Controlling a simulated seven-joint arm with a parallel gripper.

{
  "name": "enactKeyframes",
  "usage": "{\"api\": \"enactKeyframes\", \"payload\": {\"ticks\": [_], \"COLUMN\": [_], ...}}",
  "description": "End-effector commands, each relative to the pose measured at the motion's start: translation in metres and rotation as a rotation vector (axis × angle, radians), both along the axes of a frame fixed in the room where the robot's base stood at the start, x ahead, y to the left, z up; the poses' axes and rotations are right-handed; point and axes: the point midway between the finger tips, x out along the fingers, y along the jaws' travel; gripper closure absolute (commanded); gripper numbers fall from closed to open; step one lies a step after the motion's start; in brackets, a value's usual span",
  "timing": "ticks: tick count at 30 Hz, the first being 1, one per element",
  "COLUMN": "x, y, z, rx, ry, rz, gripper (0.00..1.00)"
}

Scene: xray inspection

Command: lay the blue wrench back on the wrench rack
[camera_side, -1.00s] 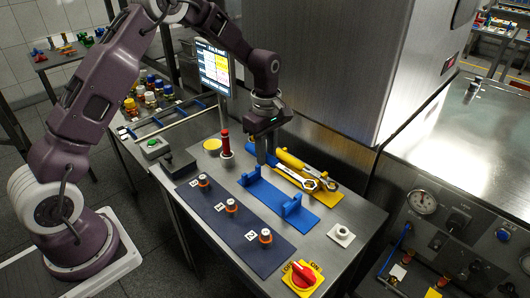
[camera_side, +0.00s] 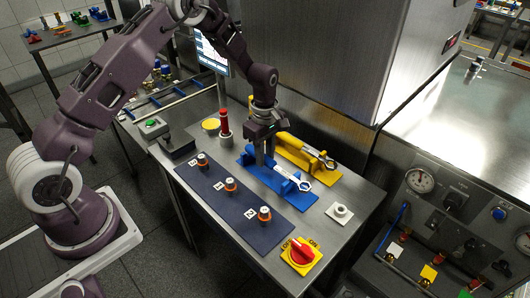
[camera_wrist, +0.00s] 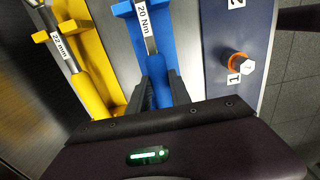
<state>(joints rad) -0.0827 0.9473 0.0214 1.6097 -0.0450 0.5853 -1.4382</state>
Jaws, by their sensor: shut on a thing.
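The blue wrench (camera_side: 283,172) has a blue handle and a silver ring head, and lies lengthwise over the blue wrench rack (camera_side: 306,203). My gripper (camera_side: 265,161) is shut on its handle from above. Its head end is at the rack's near upright; the side view does not show clearly whether it rests there or hangs just above. In the wrist view, the fingers (camera_wrist: 160,95) straddle the blue handle (camera_wrist: 157,70), and the silver shaft with a "20 Nm" label runs along the blue rack (camera_wrist: 185,50). The far upright is mostly hidden by my gripper.
A yellow wrench (camera_side: 296,146) lies on a yellow rack (camera_side: 334,178) right beside the blue one. A dark mat (camera_side: 218,207) with several orange-ringed knobs lies on the other side. A red rotary switch (camera_side: 301,251) and a red-topped post (camera_side: 224,125) stand nearby.

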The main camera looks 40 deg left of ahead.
Motion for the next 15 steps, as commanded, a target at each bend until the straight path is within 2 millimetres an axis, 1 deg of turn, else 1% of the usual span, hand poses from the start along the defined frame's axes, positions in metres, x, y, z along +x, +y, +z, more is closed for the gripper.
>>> {"api": "enactKeyframes", "payload": {"ticks": [12,13,15], "x": [0.0002,0.0003,0.0002], "y": [-0.0001,-0.0001,-0.0001], "z": [-0.0046,-0.0043,-0.0043], "rx": [0.000,-0.001,-0.001], "ry": [0.000,-0.001,-0.001], "rz": [0.001,0.001,0.001], "gripper": [1.00,0.70,0.56]}}
